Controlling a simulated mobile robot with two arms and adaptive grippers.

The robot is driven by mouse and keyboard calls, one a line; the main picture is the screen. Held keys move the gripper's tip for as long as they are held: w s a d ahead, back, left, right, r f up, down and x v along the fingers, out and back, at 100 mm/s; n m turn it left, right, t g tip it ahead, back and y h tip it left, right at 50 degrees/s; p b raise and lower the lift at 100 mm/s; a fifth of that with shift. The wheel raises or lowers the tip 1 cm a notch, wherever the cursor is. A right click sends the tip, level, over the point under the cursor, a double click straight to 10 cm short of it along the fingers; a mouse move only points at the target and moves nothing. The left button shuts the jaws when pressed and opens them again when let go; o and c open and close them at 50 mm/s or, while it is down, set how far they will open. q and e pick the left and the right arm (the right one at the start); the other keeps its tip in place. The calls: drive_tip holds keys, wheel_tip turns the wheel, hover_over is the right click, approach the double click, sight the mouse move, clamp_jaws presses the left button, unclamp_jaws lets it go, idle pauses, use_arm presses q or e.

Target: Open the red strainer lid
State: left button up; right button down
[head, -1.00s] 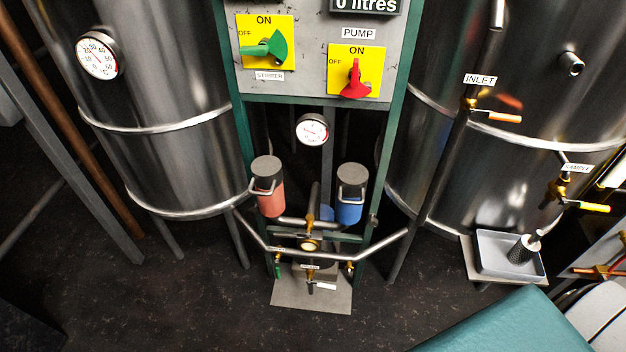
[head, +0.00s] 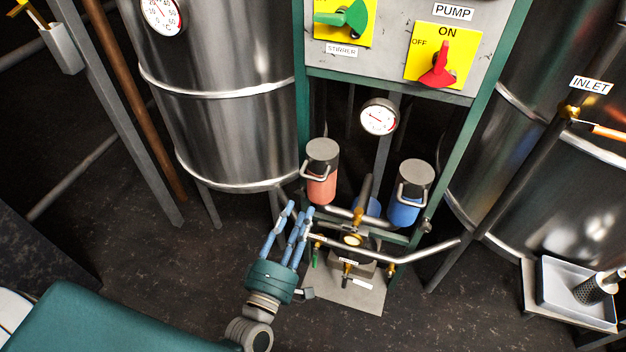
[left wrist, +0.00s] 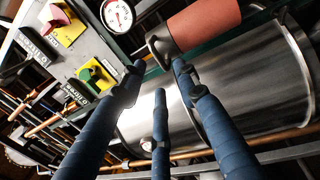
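The red strainer (head: 321,188) stands upright on the pipe frame, left of the blue strainer (head: 403,212). Its grey lid (head: 322,151) sits on top, with a metal handle (head: 304,193) hanging at its left front. My left gripper (head: 298,212) is open and empty, just below and left of the red strainer, fingers pointing up. In the left wrist view, the red strainer (left wrist: 205,24) lies beyond the spread fingers, and its handle (left wrist: 158,50) shows between and beyond two fingertips, seemingly apart from them. My right gripper is not in view.
A pressure gauge (head: 379,117) is behind and above the strainers. The control panel with the red pump switch (head: 438,68) is above. A large steel tank (head: 225,130) stands close on the left. Pipes and valves (head: 352,240) run below the strainers.

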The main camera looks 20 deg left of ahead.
sight(312, 179)
use_arm(q)
drive_tip(key=w, duration=0.3)
drive_tip(key=w+r+p, duration=0.1)
drive_tip(key=w, duration=0.2)
drive_tip(key=w+r+p, duration=0.1)
drive_tip(key=w, duration=0.2)
drive_tip(key=shift+w+d+r, duration=0.1)
drive_tip(key=shift+w+r, duration=0.05)
drive_tip(key=shift+r, duration=0.1)
drive_tip(key=shift+w, duration=0.7)
drive_tip(key=shift+c, duration=0.5)
clamp_jaws()
